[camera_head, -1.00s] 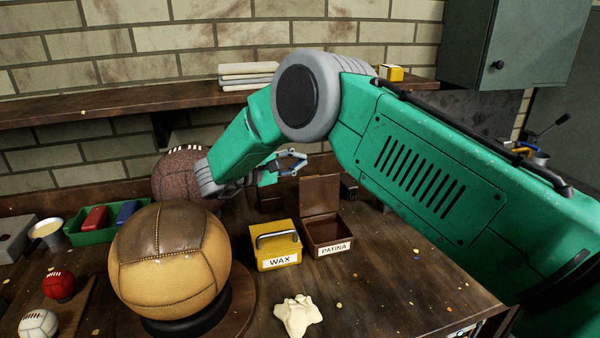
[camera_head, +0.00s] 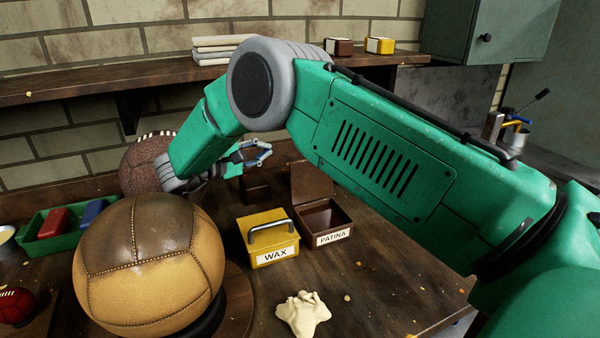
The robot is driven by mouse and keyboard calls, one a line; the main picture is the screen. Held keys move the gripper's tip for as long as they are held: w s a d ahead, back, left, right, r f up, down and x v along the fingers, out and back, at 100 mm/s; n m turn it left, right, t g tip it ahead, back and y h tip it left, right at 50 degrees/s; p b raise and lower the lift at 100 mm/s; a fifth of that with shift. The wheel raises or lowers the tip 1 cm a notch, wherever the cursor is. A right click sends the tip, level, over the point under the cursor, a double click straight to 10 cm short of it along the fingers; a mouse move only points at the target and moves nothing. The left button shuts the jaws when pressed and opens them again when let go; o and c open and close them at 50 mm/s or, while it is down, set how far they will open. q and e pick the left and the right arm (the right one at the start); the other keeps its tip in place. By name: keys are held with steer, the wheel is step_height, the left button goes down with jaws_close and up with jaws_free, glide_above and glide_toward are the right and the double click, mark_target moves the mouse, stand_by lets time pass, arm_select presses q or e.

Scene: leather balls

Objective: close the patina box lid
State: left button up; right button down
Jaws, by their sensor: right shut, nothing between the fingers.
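The brown patina box (camera_head: 322,222) stands on the bench with a white PATINA label on its front. Its lid (camera_head: 312,181) is up at the back of the box, and the inside shows. My right gripper (camera_head: 262,152) is shut and empty, behind and to the left of the raised lid and apart from it. My right arm reaches in from the right, over the area behind the box. My left gripper is not in view.
A yellow WAX box (camera_head: 268,240) with a handle stands directly left of the patina box. A large leather ball (camera_head: 150,265) is at left, a dark brown ball (camera_head: 146,163) behind it. A crumpled cream cloth (camera_head: 303,313) lies in front. A green tray (camera_head: 62,236) is at far left.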

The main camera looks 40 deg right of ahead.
mark_target(300, 162)
step_height(300, 162, down, 4)
steer(key=b, duration=0.3)
steer(key=d+f+b, duration=0.2)
steer(key=d, duration=0.8)
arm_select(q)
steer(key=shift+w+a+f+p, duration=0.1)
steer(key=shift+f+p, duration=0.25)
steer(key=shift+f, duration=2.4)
arm_select(e)
steer(key=shift+s+a+r, duration=0.15)
steer(key=shift+s+a, duration=0.05)
steer(key=shift+s, duration=0.4)
steer(key=shift+s+a+r, duration=0.2)
steer(key=shift+s+a, duration=0.05)
steer(key=shift+s, duration=0.3)
steer(key=shift+s+a+r, duration=0.15)
steer(key=shift+s+a, duration=0.05)
steer(key=shift+s, duration=0.4)
